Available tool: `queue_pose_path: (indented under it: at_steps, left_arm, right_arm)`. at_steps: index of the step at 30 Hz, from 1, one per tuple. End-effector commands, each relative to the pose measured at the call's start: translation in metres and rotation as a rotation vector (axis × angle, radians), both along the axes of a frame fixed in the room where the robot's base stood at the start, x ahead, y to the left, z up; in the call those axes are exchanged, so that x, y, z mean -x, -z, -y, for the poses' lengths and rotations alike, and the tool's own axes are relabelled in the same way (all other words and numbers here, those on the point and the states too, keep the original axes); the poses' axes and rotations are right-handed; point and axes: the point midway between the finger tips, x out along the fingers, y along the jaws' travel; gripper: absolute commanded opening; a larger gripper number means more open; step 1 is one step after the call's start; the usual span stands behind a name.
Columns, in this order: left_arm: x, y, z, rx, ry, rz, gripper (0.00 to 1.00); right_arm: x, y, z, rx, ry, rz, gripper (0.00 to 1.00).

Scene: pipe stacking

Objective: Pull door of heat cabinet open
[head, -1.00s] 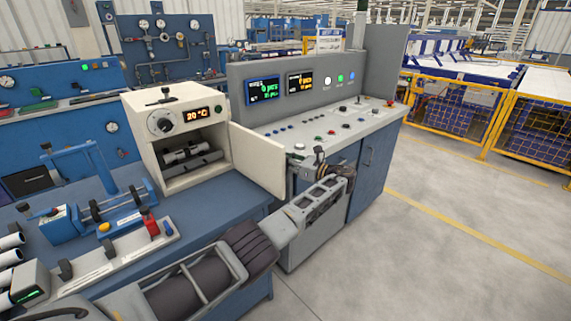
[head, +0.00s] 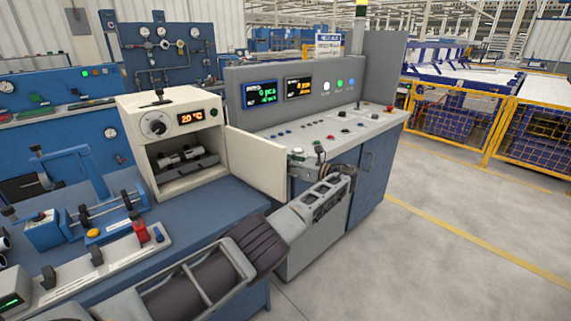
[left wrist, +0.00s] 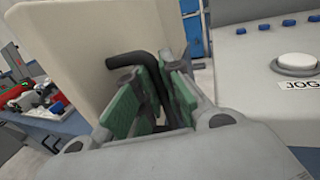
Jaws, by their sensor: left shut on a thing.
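The cream heat cabinet (head: 200,106) stands on the blue bench, its display reading about 20 °C. Its door (head: 256,163) is swung wide open to the right, showing the chamber with a metal fixture (head: 181,158) inside. My left gripper (head: 319,152) is at the outer face of the door, near its free edge. In the left wrist view, the green-padded fingers of my left gripper (left wrist: 155,85) are shut on the black bent door handle (left wrist: 128,58), with the door panel (left wrist: 85,60) behind it. My right gripper is not in view.
A grey control console (head: 330,125) with screens and buttons stands close right of the door. A blue clamp fixture (head: 105,212) and a switch panel (head: 110,257) are on the bench at left. Open floor (head: 430,240) lies to the right.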

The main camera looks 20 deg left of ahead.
Motion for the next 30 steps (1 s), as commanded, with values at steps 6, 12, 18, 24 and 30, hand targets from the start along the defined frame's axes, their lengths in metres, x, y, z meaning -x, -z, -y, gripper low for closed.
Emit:
queue_pose_path:
  at_steps: [6,12,18,24,30]
  left_arm:
    - [0.0001,-0.0001,0.0008,0.0,0.0,0.0,0.0]
    - [0.0001,-0.0002,0.0008,0.0,0.001,0.0,0.16]
    - [0.0001,-0.0001,0.0005,0.0,0.0,0.0,0.31]
    - [0.0,-0.0001,0.0002,0.0,0.0,0.0,0.31]
    - [-0.0001,-0.0028,-0.0002,0.0,-0.001,0.0,0.31]
  right_arm:
    - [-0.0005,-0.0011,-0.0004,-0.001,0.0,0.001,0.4]
    - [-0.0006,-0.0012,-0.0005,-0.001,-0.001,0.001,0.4]
    - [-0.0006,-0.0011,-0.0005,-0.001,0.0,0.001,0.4]
    - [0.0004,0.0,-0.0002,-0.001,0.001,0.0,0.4]
    - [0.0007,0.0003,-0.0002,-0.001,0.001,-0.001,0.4]
